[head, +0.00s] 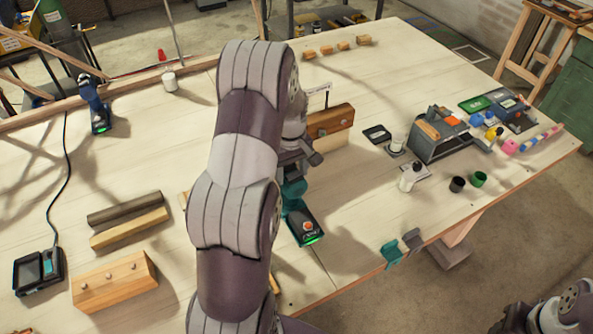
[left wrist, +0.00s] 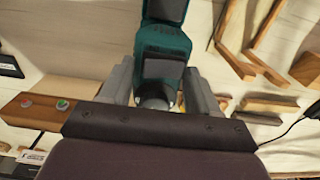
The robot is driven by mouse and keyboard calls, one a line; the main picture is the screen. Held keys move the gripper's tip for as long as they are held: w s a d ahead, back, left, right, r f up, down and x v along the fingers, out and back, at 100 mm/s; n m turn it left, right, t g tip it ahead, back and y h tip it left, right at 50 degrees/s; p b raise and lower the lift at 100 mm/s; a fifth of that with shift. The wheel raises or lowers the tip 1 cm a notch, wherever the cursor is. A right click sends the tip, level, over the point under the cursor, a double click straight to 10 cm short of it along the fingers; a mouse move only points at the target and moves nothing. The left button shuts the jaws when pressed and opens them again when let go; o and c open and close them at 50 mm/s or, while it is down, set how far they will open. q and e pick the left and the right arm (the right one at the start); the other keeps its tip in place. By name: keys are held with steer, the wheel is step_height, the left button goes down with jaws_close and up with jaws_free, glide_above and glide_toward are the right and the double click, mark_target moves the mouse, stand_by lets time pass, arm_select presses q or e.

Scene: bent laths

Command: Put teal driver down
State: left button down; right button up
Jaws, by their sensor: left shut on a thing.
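The teal driver (head: 293,188) is in my left gripper (head: 299,160), near the middle of the table in the head view. Its dark foot with a green-lit edge (head: 306,228) points toward the table's front edge. I cannot tell whether the foot touches the table. In the left wrist view the driver's teal body (left wrist: 163,42) runs up between the two grey fingers of my left gripper (left wrist: 160,88), which are shut on it. My left arm hides part of the table and some of the driver. My right gripper is out of view.
A wooden block (head: 332,120) stands just behind the gripper. Teal and grey clips (head: 390,252) sit at the front edge. A blue driver (head: 99,108) stands at the left. A grey toolbox (head: 440,137) and small cups (head: 457,184) are on the right. Bare tabletop lies right of the driver.

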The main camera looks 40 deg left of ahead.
arm_select(q)
steer(key=shift+a+f, duration=0.1)
steer(key=shift+f, duration=0.1)
step_height(320, 180, down, 3)
steer(key=shift+f+p, duration=0.15)
steer(key=shift+p, duration=0.75)
steer(key=shift+w+f, duration=0.15)
steer(key=shift+f, duration=0.05)
steer(key=shift+c, duration=1.2)
jaws_free()
